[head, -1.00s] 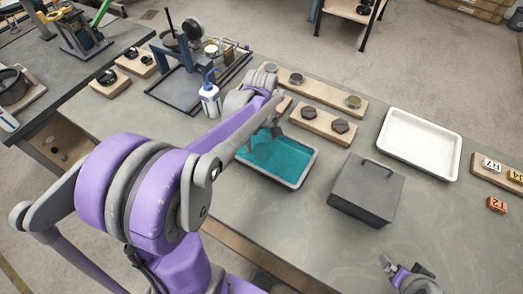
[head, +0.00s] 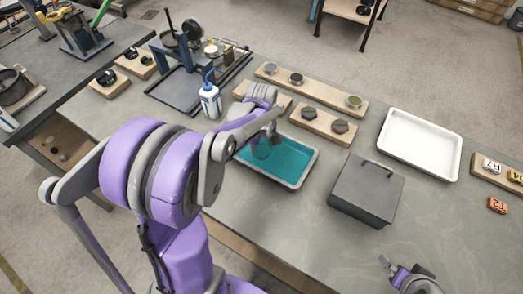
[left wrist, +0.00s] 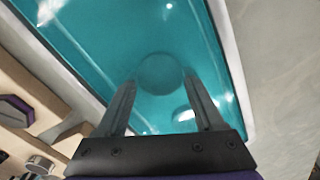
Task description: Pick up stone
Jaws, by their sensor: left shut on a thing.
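A shallow grey-rimmed tray (head: 306,168) of clear teal liquid stands on the bench. My left gripper (head: 262,146) reaches down into its back left part. In the left wrist view, a round, disc-like stone (left wrist: 160,74) lies at the fingertips of my left gripper (left wrist: 160,86), tinted teal by the liquid. The fingers are shut on it, one on each side. In the head view the stone is a dim dark shape, hard to make out. My right gripper (head: 406,270) is at the bottom right, its fingers apart and empty, clear of the tray.
A dark lidded box (head: 366,190) stands right of the tray, with an empty white tray (head: 420,145) beyond. Wooden strips with dark pucks (head: 325,124) lie behind the liquid tray. A white bottle (head: 210,101) stands to the left.

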